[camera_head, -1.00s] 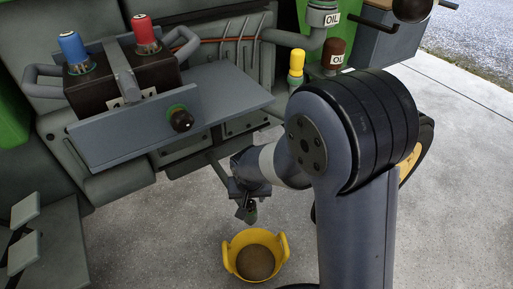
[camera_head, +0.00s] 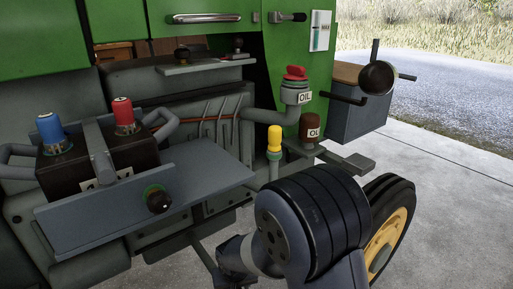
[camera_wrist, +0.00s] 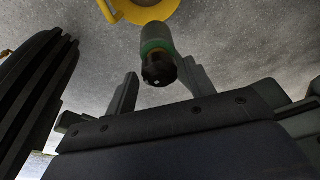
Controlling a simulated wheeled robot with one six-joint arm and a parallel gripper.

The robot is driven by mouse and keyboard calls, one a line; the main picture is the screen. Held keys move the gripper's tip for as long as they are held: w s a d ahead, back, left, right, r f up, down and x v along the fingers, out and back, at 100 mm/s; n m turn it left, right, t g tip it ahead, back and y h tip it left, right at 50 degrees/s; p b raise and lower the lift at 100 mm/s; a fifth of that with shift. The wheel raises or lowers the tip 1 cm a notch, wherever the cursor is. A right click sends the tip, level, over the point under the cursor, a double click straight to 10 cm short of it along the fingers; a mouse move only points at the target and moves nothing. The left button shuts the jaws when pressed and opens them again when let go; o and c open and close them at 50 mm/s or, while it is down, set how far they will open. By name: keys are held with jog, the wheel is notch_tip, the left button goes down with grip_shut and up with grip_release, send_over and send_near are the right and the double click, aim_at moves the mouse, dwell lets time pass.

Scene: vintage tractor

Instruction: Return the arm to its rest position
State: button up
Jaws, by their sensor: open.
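My gripper (camera_wrist: 160,70) shows in the wrist view with its two fingers apart. A dark cylinder with a green band and a black end (camera_wrist: 158,62) is between the fingers, clear of the left one. I cannot tell whether it touches the right finger. Part of a yellow bucket (camera_wrist: 117,14) shows beyond it at the top edge.
The green tractor (camera_head: 210,60) fills the left and middle. A grey shelf (camera_head: 195,175) carries a box with blue and red caps. Oil fillers (camera_head: 295,90) and a yellow-rimmed wheel (camera_head: 390,235) stand near my arm. The concrete floor (camera_head: 450,200) is open at right.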

jog(key=shift+b, duration=0.3)
jog(key=shift+m, duration=0.4)
jog(key=p+v, duration=0.3)
jog(key=v, duration=0.2)
jog(key=shift+a+r, duration=0.1)
jog(key=b+x, duration=0.3)
jog(key=x, duration=0.2)
jog(key=shift+f, duration=0.25)
jog(key=shift+r+n+p, duration=0.25)
jog(key=shift+n+p, duration=0.15)
jog(key=shift+p, duration=0.05)
jog(key=shift+f+n, duration=0.1)
jog(key=shift+n, duration=1.1)
jog(key=shift+w+d+f+n+g+y+b, duration=0.15)
jog(key=shift+n+g+y+b, duration=0.3)
jog(key=shift+n, duration=0.65)
jog(key=shift+s+d+r+n+g+y+b, duration=0.1)
jog(key=shift+n+y+b, duration=0.15)
jog(key=shift+n+b, duration=0.6)
jog(key=shift+n, duration=0.85)
